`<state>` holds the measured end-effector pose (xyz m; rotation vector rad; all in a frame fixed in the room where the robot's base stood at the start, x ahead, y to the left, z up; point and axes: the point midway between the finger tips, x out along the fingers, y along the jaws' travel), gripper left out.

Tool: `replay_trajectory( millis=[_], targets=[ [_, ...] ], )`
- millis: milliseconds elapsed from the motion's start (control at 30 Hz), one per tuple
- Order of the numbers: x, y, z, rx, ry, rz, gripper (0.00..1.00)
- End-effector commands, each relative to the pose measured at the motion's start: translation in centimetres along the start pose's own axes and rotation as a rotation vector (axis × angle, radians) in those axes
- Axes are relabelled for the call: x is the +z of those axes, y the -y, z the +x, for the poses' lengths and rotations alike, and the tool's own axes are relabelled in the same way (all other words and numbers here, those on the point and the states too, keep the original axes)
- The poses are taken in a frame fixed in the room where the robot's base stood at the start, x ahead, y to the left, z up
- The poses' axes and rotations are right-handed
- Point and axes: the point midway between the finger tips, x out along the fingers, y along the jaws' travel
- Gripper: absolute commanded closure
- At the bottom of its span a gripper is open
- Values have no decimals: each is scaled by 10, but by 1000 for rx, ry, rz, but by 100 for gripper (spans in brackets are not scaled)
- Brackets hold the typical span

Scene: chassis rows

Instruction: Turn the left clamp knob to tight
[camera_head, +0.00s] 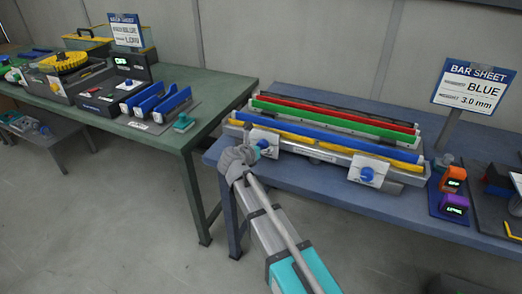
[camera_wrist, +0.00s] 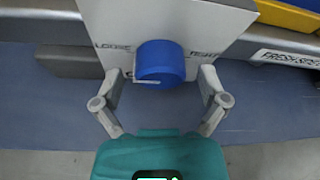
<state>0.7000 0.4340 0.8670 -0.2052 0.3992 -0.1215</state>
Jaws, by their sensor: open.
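The left clamp knob (camera_wrist: 162,62) is a blue cylinder on a white plate (camera_wrist: 120,22) marked LOOSE at left and TIGHT at right in the wrist view. A thin pale pointer shows at the knob's lower left, on the LOOSE side; its exact angle is hard to tell. My gripper (camera_wrist: 161,82) is open, one finger on each side of the knob, with gaps on both sides. In the head view the left knob (camera_head: 263,144) is partly visible beside my gripper (camera_head: 249,158) at the fixture's left front.
A second blue knob (camera_head: 367,174) is on the fixture's right plate. Red (camera_head: 340,112), green (camera_head: 335,125) and blue (camera_head: 335,138) bars lie along the fixture. A sign (camera_head: 474,85) reads BLUE, 3.0 mm. Orange (camera_head: 453,177) and purple (camera_head: 454,205) devices stand at right. Floor in front is clear.

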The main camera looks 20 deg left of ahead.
Motion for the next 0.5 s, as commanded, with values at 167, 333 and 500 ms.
replay_trajectory(
  millis=[167,333,500],
  targets=[
    [0,0,0,0,0,0,7],
    [0,0,0,0,0,0,22],
    [0,0,0,-1,0,0,54]
  ],
)
